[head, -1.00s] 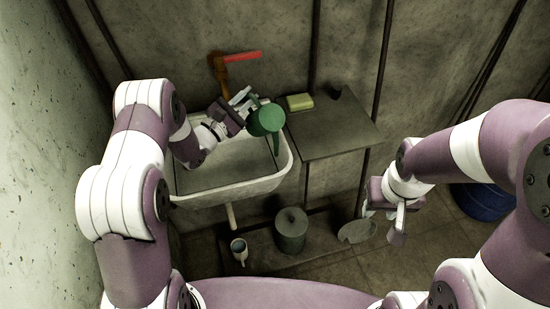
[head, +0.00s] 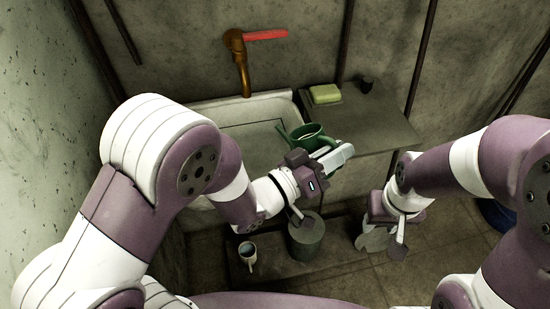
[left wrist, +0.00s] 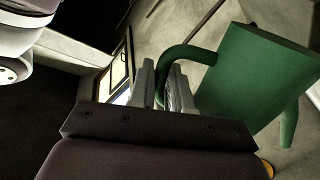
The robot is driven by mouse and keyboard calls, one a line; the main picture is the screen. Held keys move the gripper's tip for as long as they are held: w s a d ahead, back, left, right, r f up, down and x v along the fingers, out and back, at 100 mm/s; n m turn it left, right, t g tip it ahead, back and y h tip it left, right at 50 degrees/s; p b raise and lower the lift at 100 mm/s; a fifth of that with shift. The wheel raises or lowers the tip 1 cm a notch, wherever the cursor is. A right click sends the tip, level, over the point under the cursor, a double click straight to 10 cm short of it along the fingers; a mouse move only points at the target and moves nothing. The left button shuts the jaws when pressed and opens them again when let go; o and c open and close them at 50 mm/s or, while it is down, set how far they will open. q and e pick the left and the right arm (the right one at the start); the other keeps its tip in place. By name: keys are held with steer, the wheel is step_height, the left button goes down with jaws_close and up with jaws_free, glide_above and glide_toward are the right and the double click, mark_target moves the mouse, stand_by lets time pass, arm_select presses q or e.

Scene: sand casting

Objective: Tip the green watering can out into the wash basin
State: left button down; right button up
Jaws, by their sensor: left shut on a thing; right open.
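The green watering can (head: 308,135) is at the right side of the wash basin (head: 215,106), with its spout pointing left over the bowl. I cannot tell exactly how far it is tilted. My left gripper (head: 330,156) is shut on the can's handle, to the right of the basin's front right corner. The left wrist view shows the can's green body (left wrist: 258,78) and its curved handle between the finger pads (left wrist: 165,85). The arm hides the front of the basin. My right gripper (head: 383,240) is open and empty, low on the right.
An orange tap with a red lever (head: 245,62) stands behind the basin. A side table (head: 375,130) at the right carries a yellow-green sponge (head: 325,94) and a small dark cup (head: 366,85). Below are a lidded grey pot (head: 305,238) and a mug (head: 247,255) on a low shelf.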

arm_select(q)
steer(key=shift+s+d+f+m, duration=0.15)
steer(key=shift+f+m, duration=0.2)
steer(key=shift+f, duration=0.1)
steer(key=shift+s+d+f+m, duration=0.1)
steer(key=shift+f+m, duration=0.25)
steer(key=shift+f, duration=0.1)
steer(key=shift+w+d+r+p, duration=0.1)
steer(key=shift+w+r+p, duration=0.15)
steer(key=shift+p, duration=0.15)
step_height(320, 180, up, 2)
steer(key=m+g+p, duration=0.1)
steer(key=m+p, duration=0.1)
steer(key=m, duration=0.1)
steer(key=shift+r, duration=0.2)
steer(key=shift+s+r+m+y, duration=0.15)
steer(key=shift+r+m+y, duration=0.2)
steer(key=shift+m, duration=0.75)
steer(key=shift+f, duration=0.15)
arm_select(e)
steer(key=shift+d+r, duration=0.15)
steer(key=shift+r, duration=0.5)
